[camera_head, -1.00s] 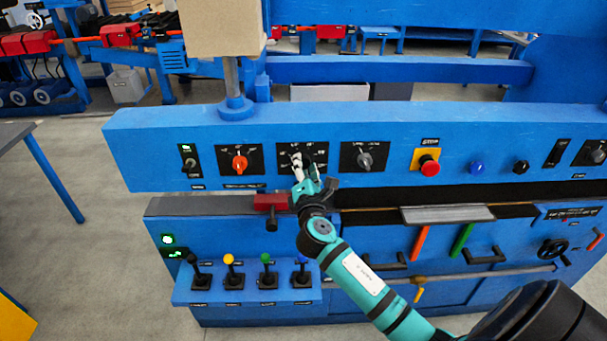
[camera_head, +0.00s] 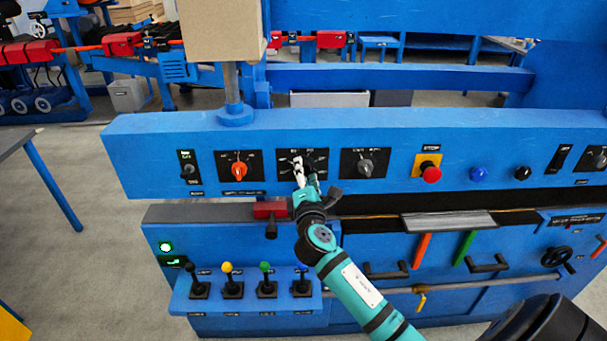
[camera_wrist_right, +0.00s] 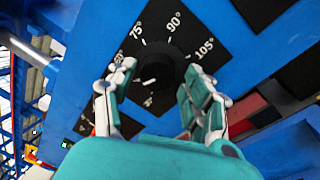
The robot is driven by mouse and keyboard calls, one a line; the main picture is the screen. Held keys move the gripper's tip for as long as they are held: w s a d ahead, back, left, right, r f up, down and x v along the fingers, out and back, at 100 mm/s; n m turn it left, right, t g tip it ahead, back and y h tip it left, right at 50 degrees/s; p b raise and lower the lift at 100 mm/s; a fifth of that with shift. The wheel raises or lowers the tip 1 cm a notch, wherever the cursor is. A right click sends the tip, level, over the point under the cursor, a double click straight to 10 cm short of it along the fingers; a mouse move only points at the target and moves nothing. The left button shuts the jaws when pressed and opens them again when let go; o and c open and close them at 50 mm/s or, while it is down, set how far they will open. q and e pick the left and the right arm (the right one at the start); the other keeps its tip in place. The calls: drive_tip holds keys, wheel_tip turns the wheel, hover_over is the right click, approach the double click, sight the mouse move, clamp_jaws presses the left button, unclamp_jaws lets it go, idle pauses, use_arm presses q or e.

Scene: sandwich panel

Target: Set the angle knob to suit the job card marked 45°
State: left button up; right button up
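The angle knob (camera_wrist_right: 160,70) is black and round on a black dial plate (camera_wrist_right: 215,28) marked 75°, 90° and 105° in the right wrist view. A short white mark shows low on the knob's left side; I cannot tell which number it points to. My right gripper (camera_wrist_right: 160,78) is open, one finger on each side of the knob, with gaps showing. In the head view my right gripper (camera_head: 303,165) covers most of this dial, the middle of three dial plates (camera_head: 322,157). I cannot make out a 45° job card. My left gripper is not in view.
An orange knob (camera_head: 239,171) is left of the dial and a grey knob (camera_head: 365,166) right of it. A red mushroom button (camera_head: 431,174) is farther right. Below are a red clamp block (camera_head: 270,209) and several coloured-ball levers (camera_head: 227,267).

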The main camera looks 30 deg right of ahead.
drive_tip(key=shift+o, duration=0.5)
drive_tip(key=v, duration=1.2)
drive_tip(key=s+a+f+m+g+y, duration=0.1)
drive_tip(key=s+a+f+g+y, duration=0.1)
drive_tip(key=f, duration=1)
drive_tip(key=s+a+f+m+g+y, duration=0.2)
drive_tip(key=s+f+g, duration=0.1)
drive_tip(key=f, duration=1)
drive_tip(key=s+a+f+m+g+y, duration=0.1)
drive_tip(key=s+f+g+y, duration=0.1)
drive_tip(key=f, duration=1)
drive_tip(key=s+a+f+m+g+y, duration=0.2)
drive_tip(key=s+a+f+m+g, duration=0.15)
drive_tip(key=s+f, duration=1.05)
drive_tip(key=s+f+m+g, duration=0.2)
drive_tip(key=s+f+m, duration=0.1)
drive_tip(key=s, duration=0.7)
drive_tip(key=s+f+m+g, duration=0.3)
drive_tip(key=s+f, duration=0.3)
drive_tip(key=s, duration=0.5)
drive_tip(key=shift+m+y, duration=0.4)
drive_tip(key=shift+m, duration=0.15)
